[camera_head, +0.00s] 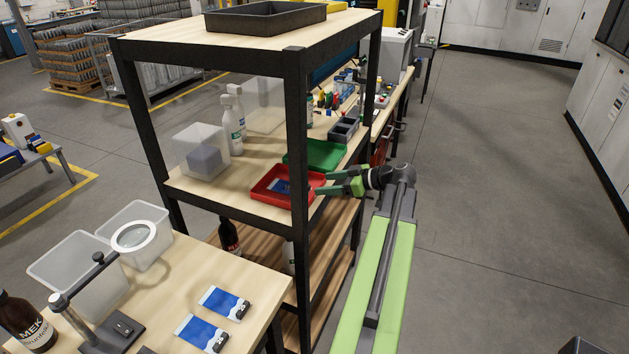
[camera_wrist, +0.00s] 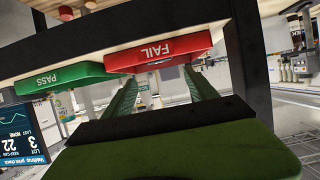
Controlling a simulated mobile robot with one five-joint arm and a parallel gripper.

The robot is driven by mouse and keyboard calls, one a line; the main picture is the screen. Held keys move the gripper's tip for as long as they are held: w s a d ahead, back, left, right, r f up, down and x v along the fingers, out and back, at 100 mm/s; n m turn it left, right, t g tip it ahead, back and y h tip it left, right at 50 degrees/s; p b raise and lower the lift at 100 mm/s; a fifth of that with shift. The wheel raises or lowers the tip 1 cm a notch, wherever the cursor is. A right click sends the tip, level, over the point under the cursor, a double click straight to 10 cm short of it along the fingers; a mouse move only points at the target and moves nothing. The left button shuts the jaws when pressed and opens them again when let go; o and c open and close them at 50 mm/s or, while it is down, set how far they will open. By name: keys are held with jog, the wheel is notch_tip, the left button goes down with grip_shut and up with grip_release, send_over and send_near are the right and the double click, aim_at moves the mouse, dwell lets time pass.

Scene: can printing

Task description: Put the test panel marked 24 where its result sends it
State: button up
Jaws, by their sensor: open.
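The red tray (camera_head: 272,186) sits on the rack's middle shelf with a blue panel (camera_head: 279,187) in it. The wrist view shows this tray's front marked FAIL (camera_wrist: 160,50). The green tray (camera_head: 312,155) is just behind it, marked PASS in the wrist view (camera_wrist: 62,77). Two blue and white panels (camera_head: 225,303) (camera_head: 202,333) with dark clips lie on the near bench. I cannot read a number on any panel. My gripper (camera_head: 321,183) is at the red tray's right edge, its fingers apart and pointing left. No panel shows between the fingers in the wrist view (camera_wrist: 160,82).
The rack's black post (camera_head: 298,130) stands close to my gripper. A clear box (camera_head: 201,150) and white bottles (camera_head: 234,120) share the shelf. The near bench (camera_head: 165,300) holds a magnifier (camera_head: 133,237), bins and a MEK bottle (camera_head: 28,322).

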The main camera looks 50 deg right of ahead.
jog(key=p+v, duration=0.1)
jog(key=v, duration=0.4)
jog(key=shift+s+d+r, duration=0.1)
jog(key=shift+s+r, duration=0.1)
jog(key=shift+s, duration=0.15)
